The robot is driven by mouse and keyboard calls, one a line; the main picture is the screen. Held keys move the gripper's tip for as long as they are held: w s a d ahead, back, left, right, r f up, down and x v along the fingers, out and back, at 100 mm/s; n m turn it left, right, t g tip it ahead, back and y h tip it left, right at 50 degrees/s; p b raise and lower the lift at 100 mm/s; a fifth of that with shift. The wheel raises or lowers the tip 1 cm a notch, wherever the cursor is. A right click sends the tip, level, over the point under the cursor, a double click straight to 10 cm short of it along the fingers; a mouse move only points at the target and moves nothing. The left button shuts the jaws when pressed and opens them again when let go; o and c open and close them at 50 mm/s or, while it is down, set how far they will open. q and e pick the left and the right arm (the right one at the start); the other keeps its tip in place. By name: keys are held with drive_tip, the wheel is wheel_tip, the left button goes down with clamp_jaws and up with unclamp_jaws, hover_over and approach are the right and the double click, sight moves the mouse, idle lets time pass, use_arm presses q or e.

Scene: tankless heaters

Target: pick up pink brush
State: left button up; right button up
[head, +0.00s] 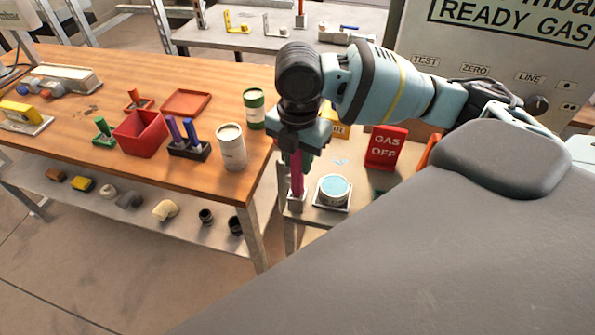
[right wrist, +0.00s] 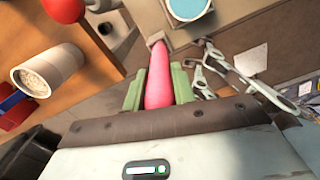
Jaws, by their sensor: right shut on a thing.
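The pink brush (head: 297,173) stands upright in the head view, its lower end at a small light holder (head: 297,203) on the low grey table. My right gripper (head: 297,152) points down over it and is shut on its upper part. In the right wrist view the brush (right wrist: 159,80) lies between the two green fingertips (right wrist: 158,88). Its far end reaches the holder; I cannot tell whether it is still inside. My left gripper is in neither view.
A round tin with blue contents (head: 334,190) stands just right of the brush. A red GAS OFF sign (head: 386,148) is behind it. The wooden workbench (head: 75,125) at left carries a white can (head: 232,148), a green can (head: 254,108) and a red bin (head: 140,134).

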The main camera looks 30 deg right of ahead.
wheel_tip(320, 180, up, 10)
drive_tip(key=shift+r+p, duration=0.1)
drive_tip(key=shift+p, duration=0.35)
